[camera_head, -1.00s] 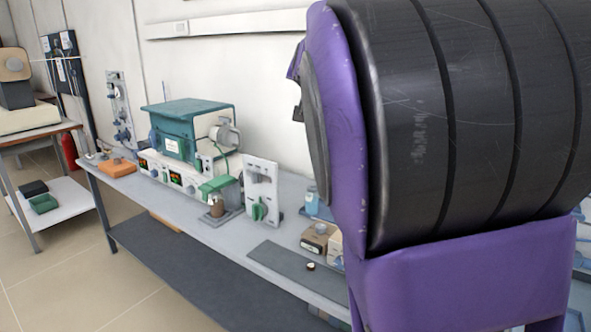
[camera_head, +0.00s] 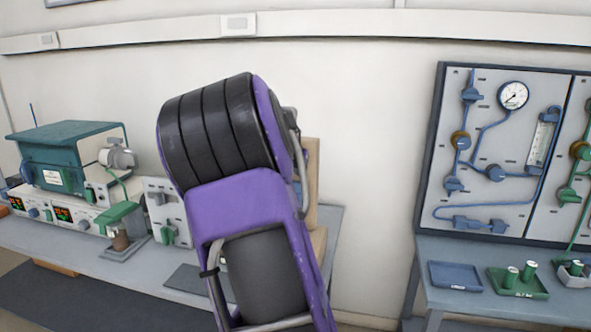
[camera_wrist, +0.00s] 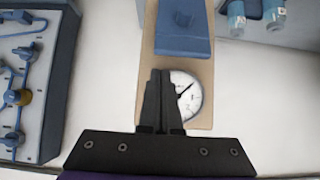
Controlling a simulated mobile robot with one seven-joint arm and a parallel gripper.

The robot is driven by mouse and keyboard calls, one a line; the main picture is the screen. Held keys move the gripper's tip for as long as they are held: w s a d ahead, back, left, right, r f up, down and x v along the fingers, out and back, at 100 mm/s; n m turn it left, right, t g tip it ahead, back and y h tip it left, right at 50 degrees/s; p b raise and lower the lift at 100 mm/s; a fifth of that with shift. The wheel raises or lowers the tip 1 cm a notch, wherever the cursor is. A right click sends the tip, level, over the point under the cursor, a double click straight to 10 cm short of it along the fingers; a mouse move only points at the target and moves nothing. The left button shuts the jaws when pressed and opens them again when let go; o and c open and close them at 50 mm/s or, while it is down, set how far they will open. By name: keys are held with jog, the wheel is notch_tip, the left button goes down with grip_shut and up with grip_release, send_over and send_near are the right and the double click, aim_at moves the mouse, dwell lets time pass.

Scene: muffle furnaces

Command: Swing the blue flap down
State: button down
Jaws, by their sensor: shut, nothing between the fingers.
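In the wrist view, a blue flap-like piece (camera_wrist: 184,30) lies against a tan wooden board (camera_wrist: 207,78) at the top. It looks like the blue flap, but its hinge and swing position cannot be made out. A round white dial (camera_wrist: 188,97) shows on the same board, partly behind my fingers. My gripper (camera_wrist: 161,72) is shut and empty, with its dark fingertips overlapping the dial's edge just below the blue piece in the picture. I cannot tell whether it touches the board.
A panel with blue pipes and a gauge (camera_head: 512,96) stands at the right, above a bench with a blue tray (camera_head: 455,275) and a green tray (camera_head: 518,284). A teal-topped device (camera_head: 65,150) stands at the left. Blue-labelled bottles (camera_wrist: 236,18) show in the wrist view.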

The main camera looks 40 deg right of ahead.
aim_at(304, 180)
jog(key=x, duration=0.6)
